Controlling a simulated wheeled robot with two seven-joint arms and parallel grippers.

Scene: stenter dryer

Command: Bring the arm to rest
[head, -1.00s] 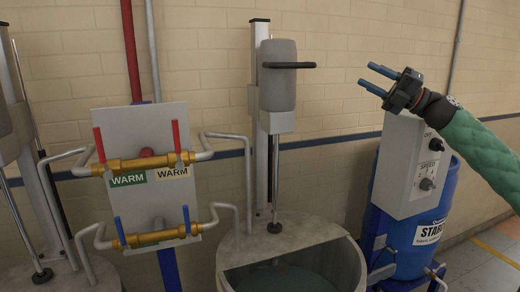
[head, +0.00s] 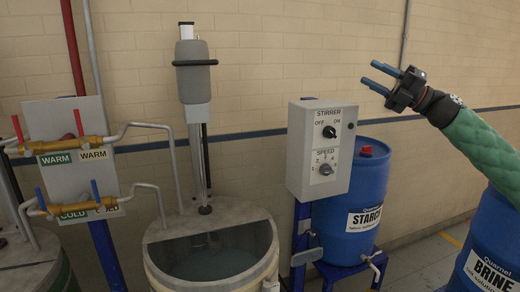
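My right gripper (head: 378,78) is in the upper right of the head view, on an arm with a green sleeve. Its two blue fingers stand apart with nothing between them. It is raised in the air, above and to the right of the grey stirrer control box (head: 322,150), and looks clear of it. My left gripper is not in view.
A round vat (head: 215,215) holds liquid under a grey stirrer motor (head: 193,75). Brass valves with red and blue handles sit on a panel (head: 65,120) at left. Blue starch (head: 365,185) and brine (head: 490,240) drums stand at right. Floor shows between the drums.

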